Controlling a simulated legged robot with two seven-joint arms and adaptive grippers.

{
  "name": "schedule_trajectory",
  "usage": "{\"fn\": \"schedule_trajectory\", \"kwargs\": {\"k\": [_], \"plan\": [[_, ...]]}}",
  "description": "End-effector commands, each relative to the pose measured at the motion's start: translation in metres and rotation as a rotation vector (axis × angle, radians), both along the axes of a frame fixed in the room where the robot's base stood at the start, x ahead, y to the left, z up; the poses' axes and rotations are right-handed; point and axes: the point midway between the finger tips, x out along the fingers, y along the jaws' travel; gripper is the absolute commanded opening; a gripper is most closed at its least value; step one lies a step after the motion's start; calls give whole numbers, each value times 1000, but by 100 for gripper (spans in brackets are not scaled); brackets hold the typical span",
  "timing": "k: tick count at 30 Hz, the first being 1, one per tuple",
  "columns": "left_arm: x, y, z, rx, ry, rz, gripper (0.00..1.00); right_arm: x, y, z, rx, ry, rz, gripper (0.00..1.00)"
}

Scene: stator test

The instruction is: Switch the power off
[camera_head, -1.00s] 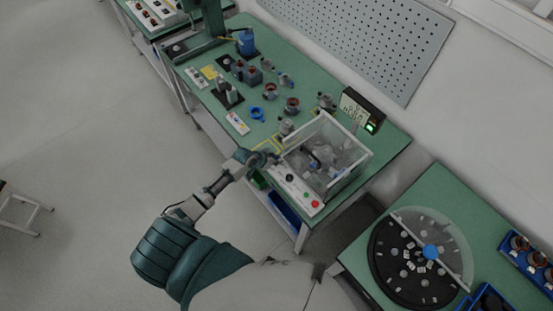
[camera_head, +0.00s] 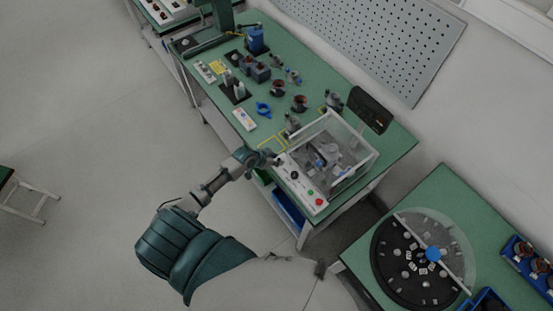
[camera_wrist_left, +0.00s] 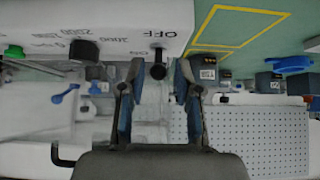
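The tester's white control panel (camera_head: 302,187) has a red button (camera_head: 319,201), a green button and a black knob along it. My left gripper (camera_head: 274,157) is at the panel's far left end. In the left wrist view, the black power switch (camera_wrist_left: 158,70) sits on the panel (camera_wrist_left: 120,18) beside the printed word OFF. My left gripper (camera_wrist_left: 155,88) is open, with one finger on each side of the switch and visible gaps. The display box (camera_head: 371,112) behind the tester is dark. My right gripper is not in view.
A clear-walled test box (camera_head: 345,165) adjoins the panel. Several stators and a blue ring (camera_head: 263,109) lie on the green table farther left. A round black turntable (camera_head: 400,285) stands on another table at the lower right. A perforated board is on the wall.

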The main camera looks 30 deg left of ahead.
Motion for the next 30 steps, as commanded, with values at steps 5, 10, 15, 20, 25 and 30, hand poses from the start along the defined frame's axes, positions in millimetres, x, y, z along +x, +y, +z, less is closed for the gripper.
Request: {"fn": "schedule_trajectory", "kwargs": {"k": [5, 10, 15, 20, 25, 30], "plan": [[0, -1, 0, -1, -1, -1, 33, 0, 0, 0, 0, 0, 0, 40], [-1, 0, 2, -1, -1, -1, 33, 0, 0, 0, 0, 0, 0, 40], [-12, 5, 14, 0, -1, -1, 33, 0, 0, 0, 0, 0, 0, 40], [-22, 9, 27, 0, -1, -1, 33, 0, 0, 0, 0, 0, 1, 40], [-33, 13, 40, 0, -1, -1, 33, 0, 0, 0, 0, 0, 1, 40], [-37, 15, 45, -1, -1, -1, 33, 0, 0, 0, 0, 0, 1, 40]]}}
